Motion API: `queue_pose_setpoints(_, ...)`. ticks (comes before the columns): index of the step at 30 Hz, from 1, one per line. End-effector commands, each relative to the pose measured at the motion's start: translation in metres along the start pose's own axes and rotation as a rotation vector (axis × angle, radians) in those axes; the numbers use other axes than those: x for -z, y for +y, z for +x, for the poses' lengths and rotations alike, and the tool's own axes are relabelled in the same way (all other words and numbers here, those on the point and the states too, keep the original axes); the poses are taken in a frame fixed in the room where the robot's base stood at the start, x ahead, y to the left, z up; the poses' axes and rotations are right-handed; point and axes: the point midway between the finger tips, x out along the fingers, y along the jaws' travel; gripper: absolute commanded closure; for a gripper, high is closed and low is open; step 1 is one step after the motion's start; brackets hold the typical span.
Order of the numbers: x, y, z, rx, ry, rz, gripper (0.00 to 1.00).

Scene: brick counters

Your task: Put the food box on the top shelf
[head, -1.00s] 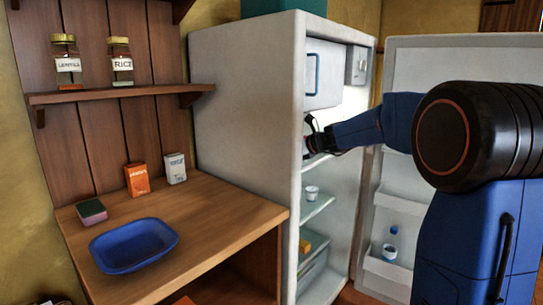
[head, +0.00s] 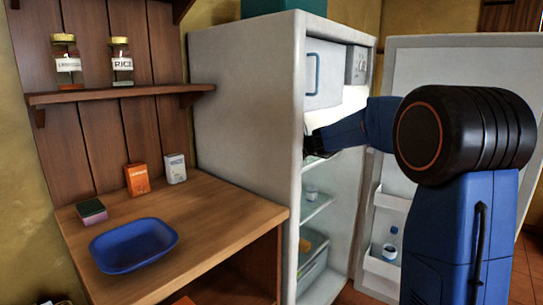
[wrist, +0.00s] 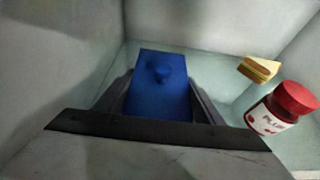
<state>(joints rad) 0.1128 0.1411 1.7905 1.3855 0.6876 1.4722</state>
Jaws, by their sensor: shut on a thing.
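The food box (wrist: 160,100) is blue with a small round knob on top. It sits between the two dark fingers of my gripper (wrist: 161,82) in the wrist view. My gripper is shut on it. In the head view my gripper (head: 316,146) is inside the open fridge (head: 245,120), at the top shelf (head: 314,160) just below the freezer compartment. The fridge's side wall partly hides it there, and I cannot see the food box in that view. I cannot tell whether the box touches the shelf.
A jar with a red lid (wrist: 284,108) and a sandwich (wrist: 259,68) stand right of the box. The open fridge door (head: 440,70) is at right. A blue bowl (head: 133,245) is on the wooden counter (head: 215,215).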

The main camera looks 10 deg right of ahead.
Motion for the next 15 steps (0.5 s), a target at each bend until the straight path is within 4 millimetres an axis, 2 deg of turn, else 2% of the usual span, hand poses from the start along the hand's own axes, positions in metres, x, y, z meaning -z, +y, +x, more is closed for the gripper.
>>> queue_pose_setpoints(1, 0.0003, -0.0001, 0.0001, 0.000, 0.000, 0.000, 0.31)
queue_pose_setpoints(3, 0.0002, -0.0001, 0.0001, 0.000, 0.000, 0.000, 0.19)
queue_pose_setpoints(15, -0.0026, -0.0003, -0.0052, 0.001, 0.000, 0.001, 0.19)
